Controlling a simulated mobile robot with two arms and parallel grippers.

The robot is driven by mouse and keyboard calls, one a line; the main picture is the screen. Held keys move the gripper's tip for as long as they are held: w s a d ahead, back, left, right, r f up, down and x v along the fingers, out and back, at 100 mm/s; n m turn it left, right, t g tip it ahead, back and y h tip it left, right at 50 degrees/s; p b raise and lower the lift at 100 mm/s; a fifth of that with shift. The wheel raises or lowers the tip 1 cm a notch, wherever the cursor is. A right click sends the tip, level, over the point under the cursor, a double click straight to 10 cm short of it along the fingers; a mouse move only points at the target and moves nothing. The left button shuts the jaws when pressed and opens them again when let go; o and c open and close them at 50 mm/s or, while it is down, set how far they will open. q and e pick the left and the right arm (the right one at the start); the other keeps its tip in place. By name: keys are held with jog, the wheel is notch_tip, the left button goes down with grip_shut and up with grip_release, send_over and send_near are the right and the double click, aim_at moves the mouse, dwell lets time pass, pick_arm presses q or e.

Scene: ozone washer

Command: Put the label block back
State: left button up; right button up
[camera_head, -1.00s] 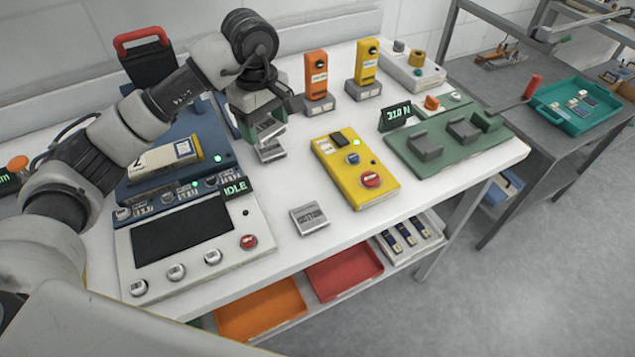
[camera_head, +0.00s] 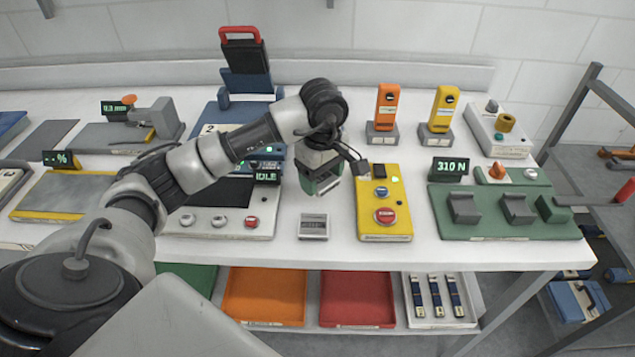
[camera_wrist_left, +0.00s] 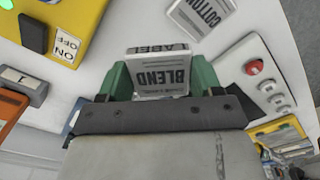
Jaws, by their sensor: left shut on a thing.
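My left gripper (camera_head: 322,186) is shut on a grey-white label block, which reads BLEND in the left wrist view (camera_wrist_left: 162,80). In the head view the gripper hangs over the white table, between the panel reading IDLE and the yellow box; the held block is mostly hidden by the fingers there. A second label block (camera_head: 313,226) lies on the table in front of the gripper; it reads COTTON in the wrist view (camera_wrist_left: 200,14). My right gripper is not in view.
The yellow box (camera_head: 384,205) with a red button stands close right of the gripper. The control panel (camera_head: 215,222) is to the left. A green fixture (camera_head: 500,212) with grey blocks is further right. Orange and yellow upright devices stand behind. Coloured trays sit on the shelf below.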

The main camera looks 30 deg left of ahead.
pick_arm(q)
jog(key=w+a+f, duration=0.2)
jog(key=shift+w+a+f+p, duration=0.15)
jog(key=shift+w+a+p, duration=0.15)
jog(key=shift+w+a, duration=0.1)
jog(key=shift+w+f, duration=0.1)
jog(key=shift+f, duration=0.05)
notch_tip(320, 180, down, 4)
jog(key=shift+r+p, duration=0.1)
jog(key=shift+p, duration=0.5)
jog(key=shift+a+f, duration=0.1)
jog(key=shift+f, duration=0.2)
jog(key=o, duration=1)
jog(key=shift+c, duration=0.2)
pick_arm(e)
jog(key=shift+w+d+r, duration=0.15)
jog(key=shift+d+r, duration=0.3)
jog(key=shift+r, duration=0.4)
pick_arm(q)
jog(key=shift+r, duration=0.15)
